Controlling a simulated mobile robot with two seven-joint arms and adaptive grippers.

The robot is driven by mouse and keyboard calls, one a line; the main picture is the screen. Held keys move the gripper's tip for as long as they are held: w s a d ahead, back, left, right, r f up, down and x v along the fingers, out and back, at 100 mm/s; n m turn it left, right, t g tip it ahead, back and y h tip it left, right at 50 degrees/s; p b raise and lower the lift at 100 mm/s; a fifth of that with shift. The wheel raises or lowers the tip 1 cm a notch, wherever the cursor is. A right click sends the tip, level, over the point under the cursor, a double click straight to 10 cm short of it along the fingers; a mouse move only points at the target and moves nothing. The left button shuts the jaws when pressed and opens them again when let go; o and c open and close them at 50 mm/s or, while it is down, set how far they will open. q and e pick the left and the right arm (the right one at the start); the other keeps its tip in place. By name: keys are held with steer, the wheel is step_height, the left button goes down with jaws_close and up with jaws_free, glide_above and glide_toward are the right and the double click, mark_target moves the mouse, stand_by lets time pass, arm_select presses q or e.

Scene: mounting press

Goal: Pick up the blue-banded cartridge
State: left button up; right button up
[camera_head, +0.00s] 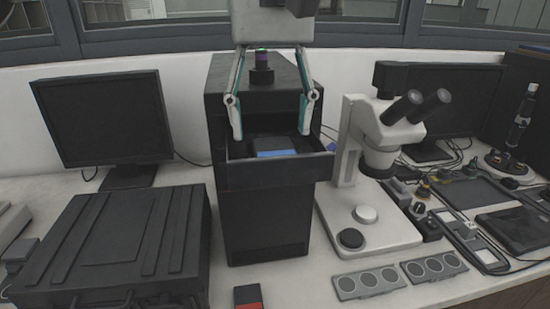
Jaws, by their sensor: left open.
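The blue-banded cartridge (278,153) appears as a dark block with a blue band. It lies in the open-topped front tray (262,175) of the tall black press (232,105). The tray's front wall may hide its lower part. My left gripper (270,132) comes down from the top of the view. Its fingers are spread wide, empty, one to each side of the cartridge in the picture and seemingly above it. I cannot tell the exact height gap. My right gripper does not show.
A microscope (358,140) stands close to the right of the press. A black case (112,245) and a monitor (100,117) are on the left. A red-banded dark block (248,298) lies at the front edge.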

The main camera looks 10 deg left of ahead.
arm_select(q)
step_height(320, 180, down, 2)
steer(key=shift+f, duration=0.1)
steer(key=c, duration=1.2)
